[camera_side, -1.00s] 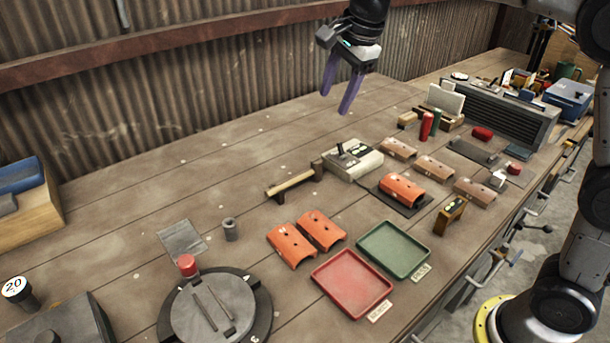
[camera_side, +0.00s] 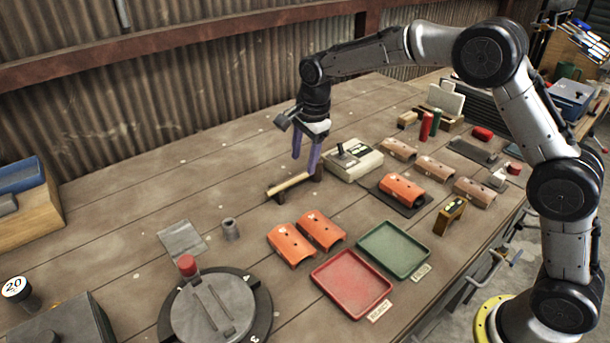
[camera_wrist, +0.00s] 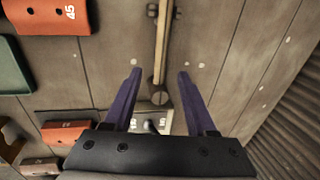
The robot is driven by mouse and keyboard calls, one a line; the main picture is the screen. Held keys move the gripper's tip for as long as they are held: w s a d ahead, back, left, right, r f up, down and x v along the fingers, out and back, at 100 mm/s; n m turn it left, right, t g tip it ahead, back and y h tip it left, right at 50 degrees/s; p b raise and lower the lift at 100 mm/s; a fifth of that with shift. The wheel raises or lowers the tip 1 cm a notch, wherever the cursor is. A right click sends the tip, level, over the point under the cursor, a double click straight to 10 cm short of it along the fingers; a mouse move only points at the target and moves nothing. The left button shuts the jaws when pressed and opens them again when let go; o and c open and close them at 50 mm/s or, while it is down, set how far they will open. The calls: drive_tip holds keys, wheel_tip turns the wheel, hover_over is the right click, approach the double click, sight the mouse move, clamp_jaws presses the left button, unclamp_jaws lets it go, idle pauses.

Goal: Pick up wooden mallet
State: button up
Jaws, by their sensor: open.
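The wooden mallet (camera_side: 290,186) lies on the bench, its pale handle pointing down-left and its dark head end beside the control box, partly behind a finger in the side view. In the wrist view its handle (camera_wrist: 162,42) runs upright in the picture, and a round dark end lies between the fingers. My gripper (camera_side: 306,162) points down over the head end, its purple fingers apart. In the wrist view the open fingers (camera_wrist: 159,74) stand on either side of the mallet's line with nothing held. I cannot tell the exact height above it.
The cream control box (camera_side: 355,160) stands close right of the mallet. Orange curved parts (camera_side: 291,245), a red tray (camera_side: 350,284) and a green tray (camera_side: 394,250) lie in front. A round turntable (camera_side: 214,307) is at the front left.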

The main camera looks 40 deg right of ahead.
sight(303, 174)
drive_tip(key=shift+w+d+f, duration=0.1)
drive_tip(key=shift+w+f, duration=0.1)
drive_tip(key=shift+f, duration=0.65)
drive_tip(key=shift+w+d+f, duration=0.1)
drive_tip(key=shift+w+f, duration=0.05)
drive_tip(key=shift+f, duration=0.75)
drive_tip(key=shift+w+d+f, duration=0.1)
drive_tip(key=shift+w+f, duration=0.1)
drive_tip(key=shift+f, duration=0.65)
clamp_jaws()
